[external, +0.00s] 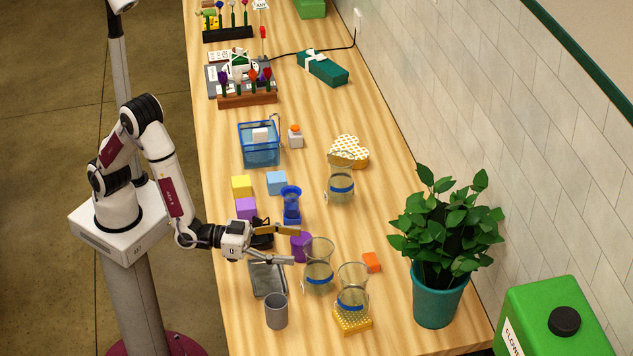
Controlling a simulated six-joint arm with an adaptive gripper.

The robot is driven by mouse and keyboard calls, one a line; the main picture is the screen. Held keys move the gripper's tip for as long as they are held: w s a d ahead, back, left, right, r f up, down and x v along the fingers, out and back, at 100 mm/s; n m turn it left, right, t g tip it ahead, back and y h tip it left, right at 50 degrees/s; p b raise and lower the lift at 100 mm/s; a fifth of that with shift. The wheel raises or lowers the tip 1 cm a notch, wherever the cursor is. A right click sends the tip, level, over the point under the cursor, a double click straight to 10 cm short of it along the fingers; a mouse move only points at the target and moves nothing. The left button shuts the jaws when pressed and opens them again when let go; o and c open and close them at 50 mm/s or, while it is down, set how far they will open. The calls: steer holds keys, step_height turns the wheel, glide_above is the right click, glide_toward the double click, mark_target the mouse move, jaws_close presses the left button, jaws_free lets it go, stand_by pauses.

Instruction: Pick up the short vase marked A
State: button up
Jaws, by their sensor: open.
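No letter A can be read on any vase in this view. A clear glass vase with a blue band (318,274) stands just beyond my gripper (307,246). A similar glass vase (352,289) stands on a yellow dotted block, and another (340,188) stands farther back. A small purple vessel (300,247) sits around the space between my fingers, and a blue vase (291,206) stands behind. My gripper is open and points right, its fingers spread apart. I cannot tell whether a finger touches the glass.
A grey cup (276,312) and a grey tray (267,279) are at the front. An orange block (371,262) and a potted plant (437,290) are to the right. Coloured blocks (242,186) and a blue basket (259,148) lie behind. Flower racks (247,100) are farther back.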

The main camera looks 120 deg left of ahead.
mark_target(332, 250)
steer(key=shift+a+f+y, duration=0.2)
steer(key=shift+y, duration=0.1)
steer(key=shift+x, duration=1.25)
steer(key=shift+w, duration=0.15)
steer(key=shift+x, duration=2.45)
steer(key=shift+w+d+f, duration=0.1)
steer(key=shift+d+f, duration=0.05)
steer(key=c, duration=1.8)
jaws_close()
